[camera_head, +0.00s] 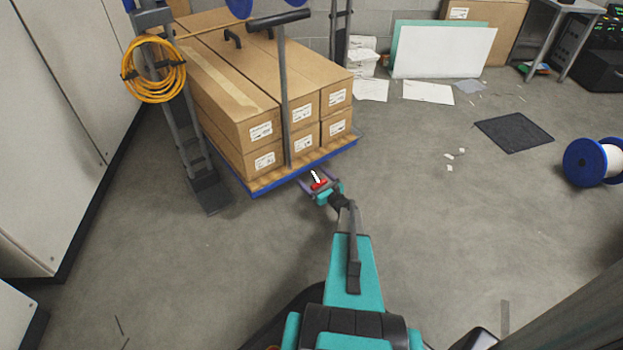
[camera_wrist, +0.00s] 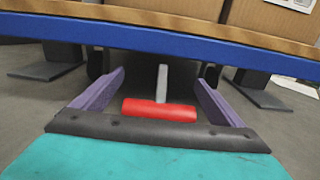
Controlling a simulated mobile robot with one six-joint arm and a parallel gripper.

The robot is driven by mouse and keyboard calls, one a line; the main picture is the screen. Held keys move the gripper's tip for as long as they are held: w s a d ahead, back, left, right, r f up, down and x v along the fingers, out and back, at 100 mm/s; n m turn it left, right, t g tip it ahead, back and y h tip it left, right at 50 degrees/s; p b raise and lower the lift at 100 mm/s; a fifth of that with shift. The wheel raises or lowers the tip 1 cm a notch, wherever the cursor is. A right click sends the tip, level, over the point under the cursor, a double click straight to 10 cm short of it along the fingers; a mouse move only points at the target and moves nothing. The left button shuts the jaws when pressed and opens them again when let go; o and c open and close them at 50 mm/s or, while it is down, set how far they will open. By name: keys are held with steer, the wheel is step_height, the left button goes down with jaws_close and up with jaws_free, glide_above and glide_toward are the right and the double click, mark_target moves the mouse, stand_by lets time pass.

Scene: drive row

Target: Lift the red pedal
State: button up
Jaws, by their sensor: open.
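The red pedal (camera_wrist: 158,109) is a short red bar on a light grey stem, low in front of the cart's blue edge. It lies between the two purple fingers of my gripper (camera_wrist: 158,95), close to the gripper's dark palm. The fingers are spread with a gap on each side of the pedal. In the head view the red pedal (camera_head: 318,185) shows small at the cart's front edge, with my gripper (camera_head: 317,183) around it. The cart (camera_head: 304,171) has a blue-edged wooden deck. I cannot tell whether the palm touches the pedal.
Several cardboard boxes (camera_head: 240,130) are stacked on the cart behind an upright handle (camera_head: 285,95). A hand truck (camera_head: 190,140) with an orange cable coil (camera_head: 158,82) stands at its left. A cable spool (camera_head: 590,162) and a dark mat (camera_head: 513,132) lie right. The floor between is mostly clear.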

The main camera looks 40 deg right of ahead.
steer(key=shift+w, duration=0.15)
steer(key=c, duration=1.3)
steer(key=shift+c, duration=0.2)
steer(key=shift+a, duration=0.1)
